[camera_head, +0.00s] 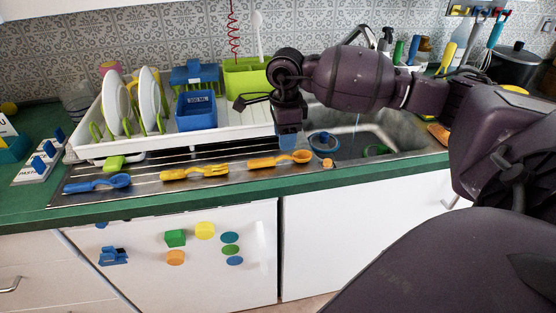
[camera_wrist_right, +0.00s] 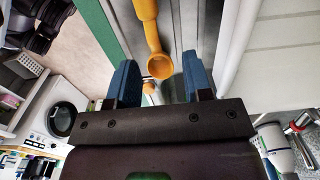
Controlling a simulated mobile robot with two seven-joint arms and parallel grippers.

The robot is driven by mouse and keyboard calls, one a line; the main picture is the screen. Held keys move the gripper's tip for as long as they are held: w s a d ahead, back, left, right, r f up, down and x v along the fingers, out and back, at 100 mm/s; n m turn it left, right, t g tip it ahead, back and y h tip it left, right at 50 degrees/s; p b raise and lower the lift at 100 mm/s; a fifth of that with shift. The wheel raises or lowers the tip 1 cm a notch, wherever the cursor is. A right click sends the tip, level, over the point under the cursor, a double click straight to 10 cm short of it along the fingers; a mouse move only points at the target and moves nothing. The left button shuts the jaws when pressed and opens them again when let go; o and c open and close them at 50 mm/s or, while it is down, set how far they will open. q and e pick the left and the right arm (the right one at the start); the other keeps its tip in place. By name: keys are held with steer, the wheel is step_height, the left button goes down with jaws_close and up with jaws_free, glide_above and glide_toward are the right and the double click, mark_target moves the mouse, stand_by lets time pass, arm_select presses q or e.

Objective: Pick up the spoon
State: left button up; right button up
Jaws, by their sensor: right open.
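An orange-yellow spoon (camera_head: 280,159) lies on the ribbed metal drainboard near the counter's front edge, its bowl toward the right. A blue spoon (camera_head: 97,184) lies at the drainboard's left end. My right gripper (camera_head: 288,138) is over the drainboard, just behind the orange spoon in the head view. In the right wrist view the right gripper (camera_wrist_right: 161,82) is open and empty. The orange spoon's bowl (camera_wrist_right: 160,66) shows between its blue fingers, beyond their tips. The gap to the spoon is hard to judge. My left gripper is not in view.
A yellow fork (camera_head: 195,173) lies between the spoons. A white dish rack (camera_head: 185,140) with plates and a blue box (camera_head: 196,110) stands behind. The sink (camera_head: 385,141) is to the right, partly hidden by my right arm. The drainboard around the utensils is clear.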

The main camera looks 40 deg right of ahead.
mark_target(283, 155)
steer(key=f, duration=0.2)
steer(key=a+f, duration=0.1)
steer(key=f, duration=0.1)
steer(key=shift+s, duration=0.25)
steer(key=shift+d+f, duration=0.1)
steer(key=shift+f, duration=0.45)
steer(key=shift+r, duration=0.1)
steer(key=c, duration=0.8)
